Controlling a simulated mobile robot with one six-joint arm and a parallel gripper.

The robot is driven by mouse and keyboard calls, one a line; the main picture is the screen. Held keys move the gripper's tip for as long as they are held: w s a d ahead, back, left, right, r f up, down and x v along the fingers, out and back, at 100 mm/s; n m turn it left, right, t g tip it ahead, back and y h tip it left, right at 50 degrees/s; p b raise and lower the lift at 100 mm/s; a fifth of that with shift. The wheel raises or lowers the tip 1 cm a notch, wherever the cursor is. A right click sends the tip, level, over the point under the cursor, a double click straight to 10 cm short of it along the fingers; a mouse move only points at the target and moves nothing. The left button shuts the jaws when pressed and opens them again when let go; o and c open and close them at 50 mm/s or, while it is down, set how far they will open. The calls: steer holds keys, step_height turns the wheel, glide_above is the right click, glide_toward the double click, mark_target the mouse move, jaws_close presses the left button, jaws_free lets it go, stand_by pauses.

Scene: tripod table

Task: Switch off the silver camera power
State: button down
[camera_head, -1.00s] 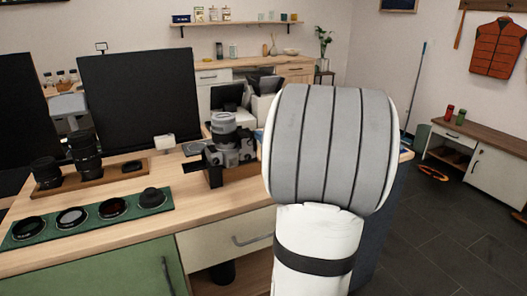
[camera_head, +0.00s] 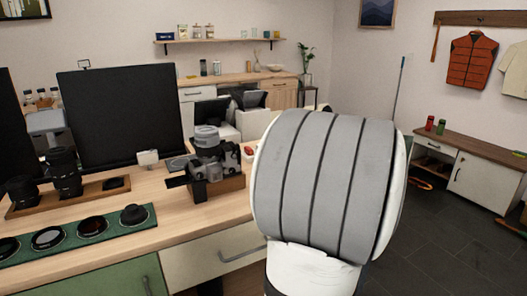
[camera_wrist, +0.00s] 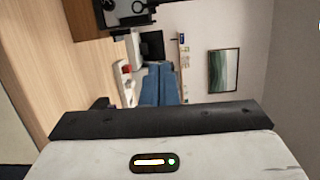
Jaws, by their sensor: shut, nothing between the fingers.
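The silver camera (camera_head: 226,160), grey and black with a grey lens on top, sits on a wooden stand (camera_head: 228,185) at the front right of the table. Its power switch is too small to make out. In the wrist view, dark camera parts (camera_wrist: 128,12) show at the top edge next to the wooden stand (camera_wrist: 80,16). My gripper (camera_wrist: 155,121) shows as a dark bar and white housing along the bottom of the wrist view. It is shut and empty, apart from the camera. In the head view my arm's large grey joint hides the gripper.
Left of the camera are a green tray (camera_head: 75,240) of round filters, a wooden tray (camera_head: 98,189) with black lenses, and a dark monitor (camera_head: 120,118). The wooden table top (camera_head: 185,212) is bare in front of the camera. Open floor (camera_head: 440,225) lies to the right.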

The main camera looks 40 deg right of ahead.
steer(key=shift+s, duration=1)
steer(key=w+a+n+g+y+p, duration=0.2)
steer(key=a+n+g+y+p, duration=0.6)
steer(key=a, duration=1.6)
steer(key=s+a+r+n+g+h+p, duration=0.4)
steer(key=s+a+n+g+h+p, duration=0.3)
steer(key=s+a+n+p, duration=0.3)
steer(key=shift+s+r+g+h+p, duration=0.15)
steer(key=shift+s+g+h+p, duration=0.15)
steer(key=shift+s+h+p, duration=0.6)
steer(key=shift+w, duration=0.25)
